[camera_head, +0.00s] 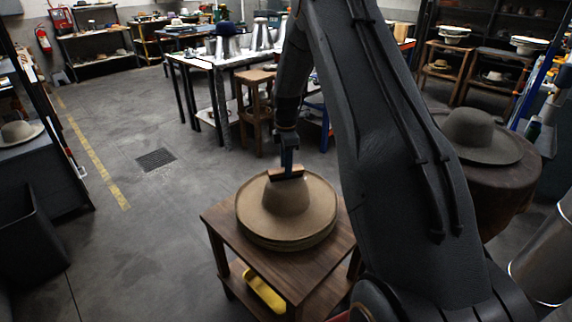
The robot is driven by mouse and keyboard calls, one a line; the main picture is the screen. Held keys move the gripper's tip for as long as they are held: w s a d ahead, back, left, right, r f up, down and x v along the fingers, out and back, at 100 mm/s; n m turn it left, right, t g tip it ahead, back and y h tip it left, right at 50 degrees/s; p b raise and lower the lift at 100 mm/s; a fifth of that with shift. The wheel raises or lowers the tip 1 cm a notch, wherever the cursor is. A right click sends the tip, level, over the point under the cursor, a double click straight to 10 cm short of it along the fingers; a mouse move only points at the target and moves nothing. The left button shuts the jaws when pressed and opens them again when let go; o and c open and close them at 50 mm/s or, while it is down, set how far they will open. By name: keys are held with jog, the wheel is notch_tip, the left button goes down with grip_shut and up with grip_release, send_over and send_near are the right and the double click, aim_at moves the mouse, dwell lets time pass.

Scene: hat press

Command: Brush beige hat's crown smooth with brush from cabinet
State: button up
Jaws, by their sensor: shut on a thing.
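The beige hat (272,221) sits crown up on a small wooden table (222,217), on what looks like a stack of similar brims. My gripper (287,165) points down over the hat and is shut on the brush (286,174), a short wooden block. The brush is at the top of the crown and appears to touch it. The bristles are too small to make out. My arm hides the area right of the hat. I cannot tell which cabinet is meant.
A grey hat (474,132) rests on a round dark stand at right. A yellow object (264,290) lies on the table's lower shelf. A wooden stool (253,85) and metal-topped tables stand behind. The floor (130,230) at left is clear.

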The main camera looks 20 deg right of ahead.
jog(key=shift+f, duration=0.6)
dwell(1.1)
jog(key=shift+a, duration=0.1)
jog(key=shift+w+a, duration=0.15)
jog(key=shift+a, duration=0.85)
jog(key=shift+d, duration=0.15)
jog(key=shift+s+d+f, duration=0.1)
jog(key=shift+s+d, duration=0.1)
jog(key=shift+d, duration=0.85)
jog(key=shift+s+d, duration=0.15)
jog(key=shift+d, duration=0.85)
jog(key=shift+a, duration=0.1)
jog(key=shift+w+a, duration=0.15)
jog(key=shift+a, duration=0.95)
jog(key=shift+w+a, duration=0.1)
jog(key=shift+a, duration=0.95)
